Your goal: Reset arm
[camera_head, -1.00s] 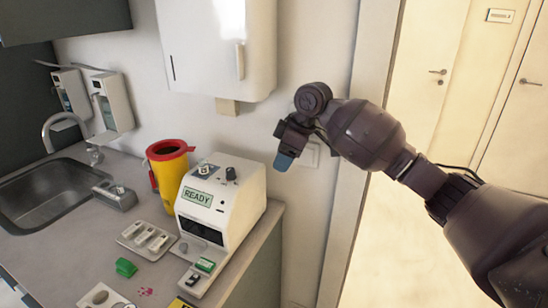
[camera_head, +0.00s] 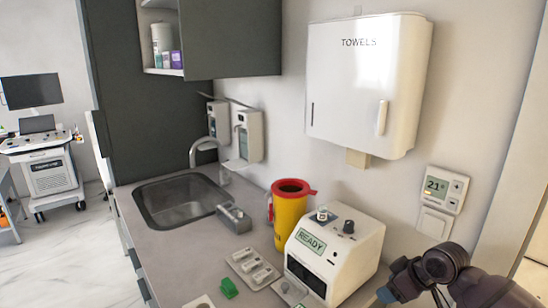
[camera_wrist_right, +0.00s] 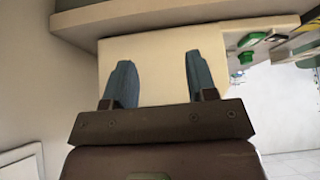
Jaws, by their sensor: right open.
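My right gripper (camera_head: 388,294) is at the lower right of the head view, beside the white machine marked READY (camera_head: 334,250). In the right wrist view my right gripper (camera_wrist_right: 155,82) shows two blue fingers spread apart with nothing between them. A pale box-like surface (camera_wrist_right: 150,62) lies beyond the fingers. My left gripper is in neither view.
The counter (camera_head: 160,250) carries a yellow sharps bin (camera_head: 289,215) with a red rim, a tray (camera_head: 252,268) and a green item (camera_head: 229,288). A sink (camera_head: 180,203) is set at left. A towel dispenser (camera_head: 350,90) and thermostat (camera_head: 443,189) are on the wall.

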